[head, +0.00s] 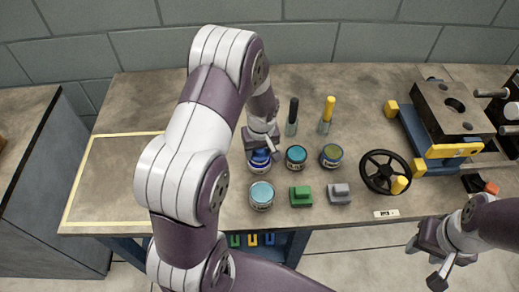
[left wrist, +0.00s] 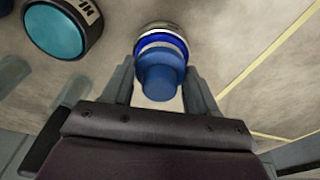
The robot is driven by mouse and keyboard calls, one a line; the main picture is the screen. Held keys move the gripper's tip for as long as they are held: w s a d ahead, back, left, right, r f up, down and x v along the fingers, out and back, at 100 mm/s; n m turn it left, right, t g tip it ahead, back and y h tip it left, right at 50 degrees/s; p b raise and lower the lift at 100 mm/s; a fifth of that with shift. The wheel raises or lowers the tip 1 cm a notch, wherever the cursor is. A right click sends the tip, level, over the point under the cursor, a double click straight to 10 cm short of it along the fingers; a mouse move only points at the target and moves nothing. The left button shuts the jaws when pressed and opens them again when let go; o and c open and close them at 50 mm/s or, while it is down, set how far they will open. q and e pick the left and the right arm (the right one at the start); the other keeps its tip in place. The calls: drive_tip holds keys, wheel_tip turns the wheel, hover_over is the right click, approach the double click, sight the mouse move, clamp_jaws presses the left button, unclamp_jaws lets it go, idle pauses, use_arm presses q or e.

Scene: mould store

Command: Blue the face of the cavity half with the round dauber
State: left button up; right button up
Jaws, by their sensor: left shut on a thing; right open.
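My left gripper (head: 262,146) reaches down over the bench and is shut on a blue round thing (left wrist: 160,78), which looks like the dauber's knob. It sits upright at a blue tin (head: 259,166) with a pale rim. I cannot tell whether the knob's lower end is inside the tin. The cavity half (head: 455,107) looks like a dark steel block with a round hole, at the bench's right, far from my left gripper. My right gripper (head: 440,262) is open and empty in front of the bench, low at the right.
Near the blue tin stand a teal tin (head: 296,159), an olive tin (head: 331,156) and a light teal tin (head: 261,197). The taped area (head: 112,180) is bare.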

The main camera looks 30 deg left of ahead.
use_arm(q)
drive_tip(key=shift+f+b, duration=0.35)
drive_tip(key=shift+f, duration=0.2)
idle(1.3)
wheel_tip(320, 180, up, 7)
drive_tip(key=p, duration=0.6)
drive_tip(key=shift+r, duration=0.15)
idle(0.4)
